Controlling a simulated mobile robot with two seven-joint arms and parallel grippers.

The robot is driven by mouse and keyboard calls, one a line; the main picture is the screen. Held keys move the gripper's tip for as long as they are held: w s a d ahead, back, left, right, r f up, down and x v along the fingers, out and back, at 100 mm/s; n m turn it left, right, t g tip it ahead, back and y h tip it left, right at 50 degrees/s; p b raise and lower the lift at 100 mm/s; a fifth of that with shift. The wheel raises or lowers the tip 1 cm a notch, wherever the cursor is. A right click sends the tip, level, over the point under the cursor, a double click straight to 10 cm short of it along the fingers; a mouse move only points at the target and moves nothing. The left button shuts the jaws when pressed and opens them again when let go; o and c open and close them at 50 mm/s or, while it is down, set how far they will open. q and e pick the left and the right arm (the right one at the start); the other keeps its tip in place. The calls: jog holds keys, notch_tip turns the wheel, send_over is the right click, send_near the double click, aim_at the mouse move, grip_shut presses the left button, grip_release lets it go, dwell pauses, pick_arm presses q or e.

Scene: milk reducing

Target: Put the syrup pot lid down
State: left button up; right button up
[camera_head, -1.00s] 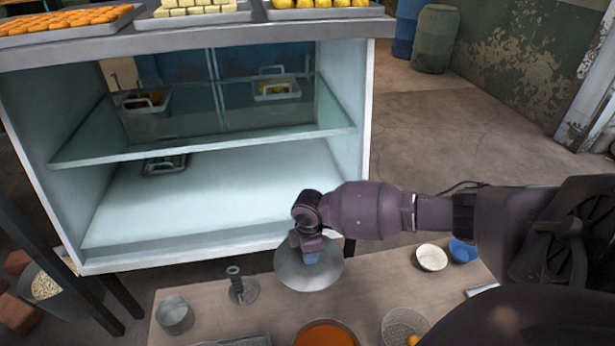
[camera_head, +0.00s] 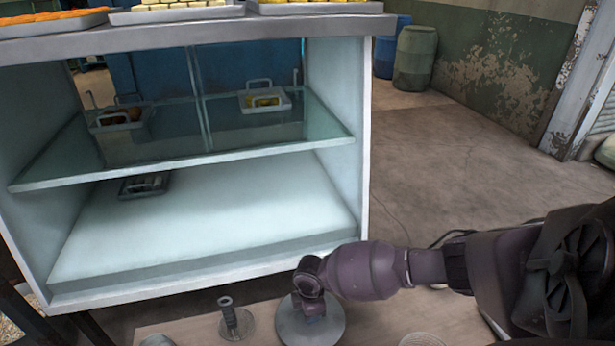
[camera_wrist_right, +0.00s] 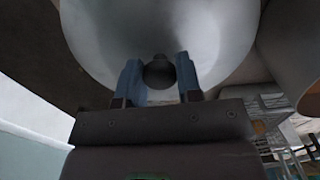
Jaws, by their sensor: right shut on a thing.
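The grey metal syrup pot lid (camera_head: 335,326) is a round disc at the bottom of the head view, over the low table near the cabinet's front. My right gripper (camera_head: 313,312) reaches it from above and is shut on its knob. In the right wrist view the dark knob (camera_wrist_right: 158,72) sits between the two blue fingers of the gripper (camera_wrist_right: 160,80), with the pale lid (camera_wrist_right: 160,28) beyond. I cannot tell whether the lid touches the table. The syrup pot does not show in the head view now. My left gripper is not in view.
The low table (camera_head: 380,322) shows along the bottom edge. A metal object with an upright handle (camera_head: 231,318) stands on it left of the lid. A glass-shelved cabinet (camera_head: 200,262) with trays rises behind. Bare table shows right of the lid.

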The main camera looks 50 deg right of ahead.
notch_tip(320, 180, down, 4)
jog(key=shift+s+b, duration=0.15)
jog(key=shift+b, duration=0.6)
jog(key=shift+f, duration=0.15)
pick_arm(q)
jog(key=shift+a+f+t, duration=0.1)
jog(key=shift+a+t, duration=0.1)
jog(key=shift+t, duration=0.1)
pick_arm(e)
jog(key=shift+w, duration=0.2)
jog(key=shift+r, duration=0.2)
jog(key=shift+f, duration=0.1)
jog(key=shift+f, duration=0.15)
jog(key=o, duration=1)
